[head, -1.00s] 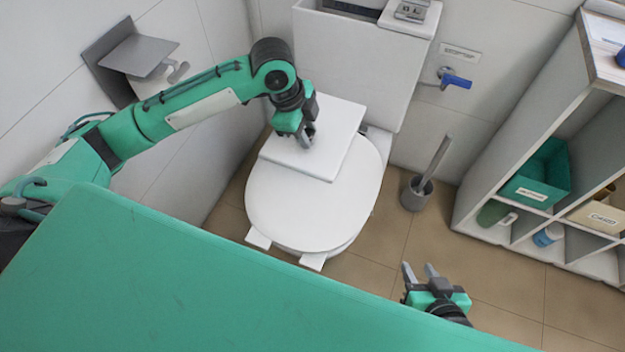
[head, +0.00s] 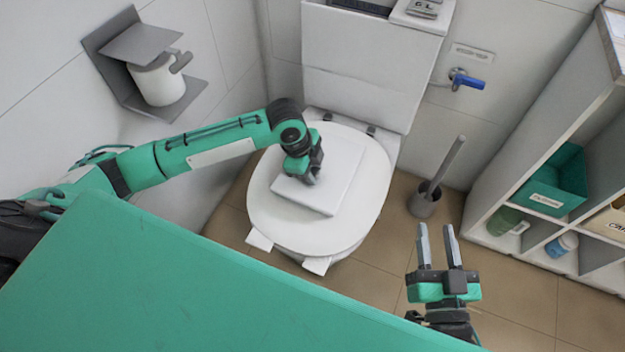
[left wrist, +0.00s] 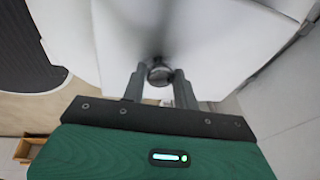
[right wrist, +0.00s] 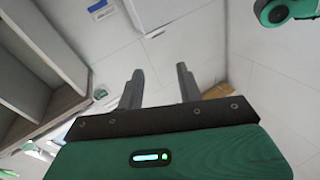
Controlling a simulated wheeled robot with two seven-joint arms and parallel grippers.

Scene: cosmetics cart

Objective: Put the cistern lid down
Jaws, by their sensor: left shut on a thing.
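The cistern lid (head: 338,178) is a flat white plate over the closed toilet seat cover (head: 268,212). It looks roughly level; I cannot tell if it touches the cover. My left gripper (head: 309,177) is shut on the small round grey knob on the lid. The knob (left wrist: 159,73) shows between the fingers in the left wrist view, with the white lid (left wrist: 115,35) behind it. My right gripper (head: 438,238) is open and empty, low at the right of the toilet. In the right wrist view its fingers (right wrist: 158,88) are apart with nothing between them.
The cistern (head: 365,75) stands behind the seat, its dark opening partly cut off at the top. A toilet brush holder (head: 424,203) and a shelf unit (head: 505,190) stand to the right. A paper holder (head: 125,70) is on the left wall.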

